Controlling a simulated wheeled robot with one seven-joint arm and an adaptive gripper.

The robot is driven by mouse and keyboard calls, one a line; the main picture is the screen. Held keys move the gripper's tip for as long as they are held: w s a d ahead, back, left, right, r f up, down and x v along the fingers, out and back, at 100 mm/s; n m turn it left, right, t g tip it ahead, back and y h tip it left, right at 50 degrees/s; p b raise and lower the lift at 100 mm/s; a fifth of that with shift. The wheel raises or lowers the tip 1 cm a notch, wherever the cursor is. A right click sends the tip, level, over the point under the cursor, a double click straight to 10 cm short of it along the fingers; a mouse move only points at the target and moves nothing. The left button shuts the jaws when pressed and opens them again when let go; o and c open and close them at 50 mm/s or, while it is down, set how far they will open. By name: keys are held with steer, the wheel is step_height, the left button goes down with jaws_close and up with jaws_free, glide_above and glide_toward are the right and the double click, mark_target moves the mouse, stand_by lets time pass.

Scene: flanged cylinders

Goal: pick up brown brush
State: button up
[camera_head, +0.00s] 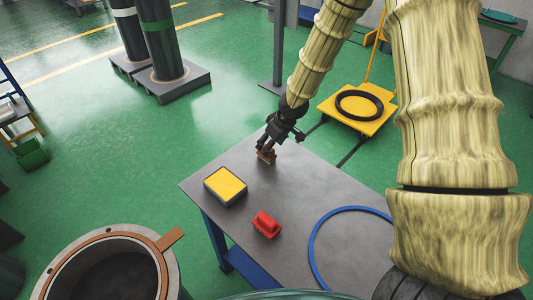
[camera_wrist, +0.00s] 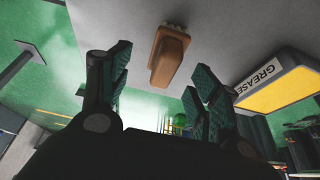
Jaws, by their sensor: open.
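The brown brush (camera_wrist: 170,52) lies on the grey table, near its far edge. In the wrist view it sits between and beyond the two open fingers of my gripper (camera_wrist: 160,85), apart from both. In the head view my gripper (camera_head: 268,148) points down right at the brush (camera_head: 267,156), and the fingers hide part of it. The gripper is open, with nothing held.
On the table (camera_head: 302,170) stand a yellow-topped grease box (camera_head: 226,185), labelled GREASE in the wrist view (camera_wrist: 290,82), a red brush-like object (camera_head: 266,224) and a blue ring (camera_head: 318,228). A flanged cylinder (camera_head: 60,255) stands at the lower left. A yellow cart (camera_head: 330,107) is behind.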

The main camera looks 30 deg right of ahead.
steer(key=shift+w+a+f, duration=0.1)
steer(key=shift+a+f, duration=0.1)
steer(key=shift+f, duration=0.6)
steer(key=shift+w+a+f, duration=0.1)
steer(key=shift+a+f, duration=0.1)
steer(key=shift+f, duration=0.6)
steer(key=shift+p+x, duration=0.35)
steer(key=shift+x, duration=0.7)
steer(key=shift+c, duration=0.3)
steer(key=c, duration=1.1)
steer(key=shift+r, duration=0.2)
steer(key=shift+r, duration=1.65)
steer(key=shift+s+a+f+b, duration=0.1)
steer(key=shift+s+f+b, duration=0.05)
steer(key=shift+s+b, duration=0.25)
steer(key=s+a+b, duration=0.1)
steer(key=s, duration=0.3)
steer(key=s+a+r+b, duration=0.1)
steer(key=s+a+b, duration=0.1)
steer(key=s, duration=0.3)
steer(key=s+a+b, duration=0.1)
steer(key=s, duration=0.4)
steer(key=shift+s+a+r+b, duration=0.2)
steer(key=shift+s+r+b, duration=0.05)
steer(key=shift+r+b, duration=0.1)
